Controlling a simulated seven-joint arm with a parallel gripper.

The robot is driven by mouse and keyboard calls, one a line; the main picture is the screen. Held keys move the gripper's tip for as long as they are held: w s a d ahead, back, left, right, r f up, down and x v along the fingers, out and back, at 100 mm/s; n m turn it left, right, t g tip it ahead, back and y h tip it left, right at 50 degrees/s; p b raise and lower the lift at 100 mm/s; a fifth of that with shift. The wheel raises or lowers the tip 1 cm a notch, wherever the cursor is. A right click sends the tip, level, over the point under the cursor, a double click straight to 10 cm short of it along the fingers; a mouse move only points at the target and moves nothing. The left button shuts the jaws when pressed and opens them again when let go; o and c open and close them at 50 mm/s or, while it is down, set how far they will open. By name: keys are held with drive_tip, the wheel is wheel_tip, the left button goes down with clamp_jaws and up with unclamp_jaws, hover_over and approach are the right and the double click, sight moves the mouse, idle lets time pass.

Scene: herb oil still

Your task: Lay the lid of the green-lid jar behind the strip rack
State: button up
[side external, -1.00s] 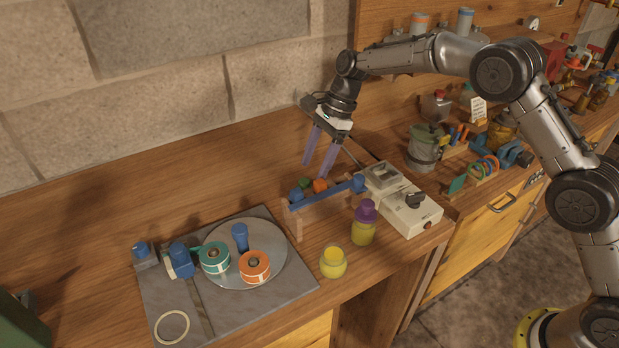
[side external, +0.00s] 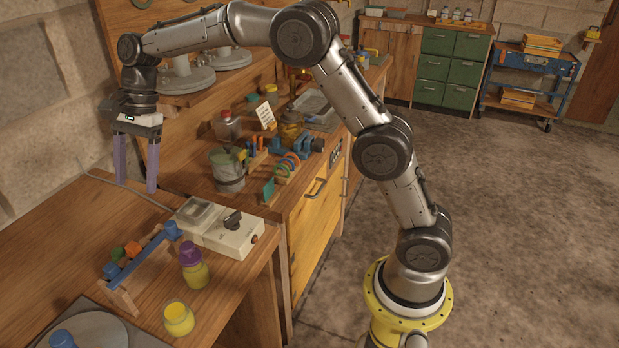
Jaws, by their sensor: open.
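The strip rack (side external: 143,257) is a blue bar on wooden supports on the bench at lower left. A small green piece (side external: 117,253) and an orange piece (side external: 133,249) show at its back side. The green one may be the lid, but it is too small to be sure, and whether it touches the rack is unclear. An open jar (side external: 179,319) with yellow contents stands in front of the rack, with no lid on it. My gripper (side external: 136,186) is open and empty, fingers pointing down, above and behind the rack.
A purple-lidded jar (side external: 194,268) stands right of the rack. A pale switch box (side external: 234,236) sits behind it, with a cable along the bench. A grey pot (side external: 228,172) and several tools crowd the bench farther back. Bare wood lies left of the rack.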

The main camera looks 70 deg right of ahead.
drive_tip(key=s+d+r+n+t+h, duration=0.1)
drive_tip(key=s+d+r+n, duration=0.15)
drive_tip(key=s, duration=0.25)
drive_tip(key=s+d+r+n+t, duration=0.1)
drive_tip(key=s+r+n, duration=0.1)
drive_tip(key=s+r, duration=0.25)
drive_tip(key=s+d+f+n+t+h, duration=0.1)
drive_tip(key=s+d+f+n, duration=0.1)
drive_tip(key=s, duration=0.6)
drive_tip(key=s+d+f+n+t+h, duration=0.1)
drive_tip(key=s+d+n, duration=0.1)
drive_tip(key=s+n, duration=0.3)
drive_tip(key=s+d+f+n+h, duration=0.1)
drive_tip(key=s+d+f+n, duration=0.1)
drive_tip(key=s, duration=1)
drive_tip(key=shift+s+d+f+n+t, duration=0.15)
drive_tip(key=shift+d+f+n+t, duration=0.35)
drive_tip(key=shift+n, duration=0.55)
